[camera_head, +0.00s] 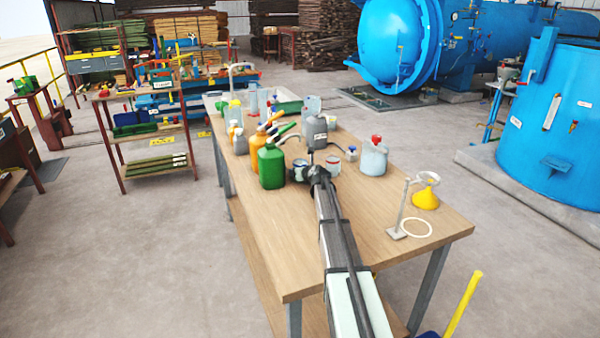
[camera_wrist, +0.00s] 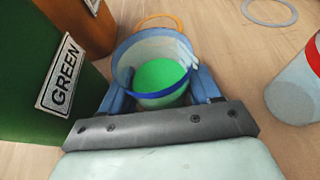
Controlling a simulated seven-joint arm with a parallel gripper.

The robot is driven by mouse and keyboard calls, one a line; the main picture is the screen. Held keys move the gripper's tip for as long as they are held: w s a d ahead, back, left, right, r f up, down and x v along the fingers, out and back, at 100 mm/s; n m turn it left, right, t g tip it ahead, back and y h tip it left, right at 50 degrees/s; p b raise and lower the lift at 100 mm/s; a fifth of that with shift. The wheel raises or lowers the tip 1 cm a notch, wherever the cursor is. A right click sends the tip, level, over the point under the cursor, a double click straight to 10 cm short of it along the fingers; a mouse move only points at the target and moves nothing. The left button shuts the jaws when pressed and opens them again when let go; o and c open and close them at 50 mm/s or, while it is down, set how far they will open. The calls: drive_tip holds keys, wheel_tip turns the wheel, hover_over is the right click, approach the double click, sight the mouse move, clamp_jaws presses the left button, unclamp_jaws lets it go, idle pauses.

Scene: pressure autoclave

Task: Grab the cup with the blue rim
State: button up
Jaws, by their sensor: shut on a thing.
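In the wrist view a pale cup (camera_wrist: 125,63) with a blue rim holds bright green content (camera_wrist: 160,75). My gripper (camera_wrist: 160,88) has its two blue-grey fingers on either side of this cup, shut on it. In the head view my arm reaches over the wooden table, with its dark wrist close to the green jug. There the gripper and cup are small and partly hidden. I cannot tell whether the cup is clear of the table.
The green jug (camera_head: 271,168) stands close at the left, with its GREEN label (camera_wrist: 61,74) facing me. A red-rimmed white vessel (camera_wrist: 297,90) stands to the right.

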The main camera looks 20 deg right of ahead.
drive_tip(key=c, duration=0.6)
drive_tip(key=shift+o, duration=0.2)
drive_tip(key=shift+r, duration=0.1)
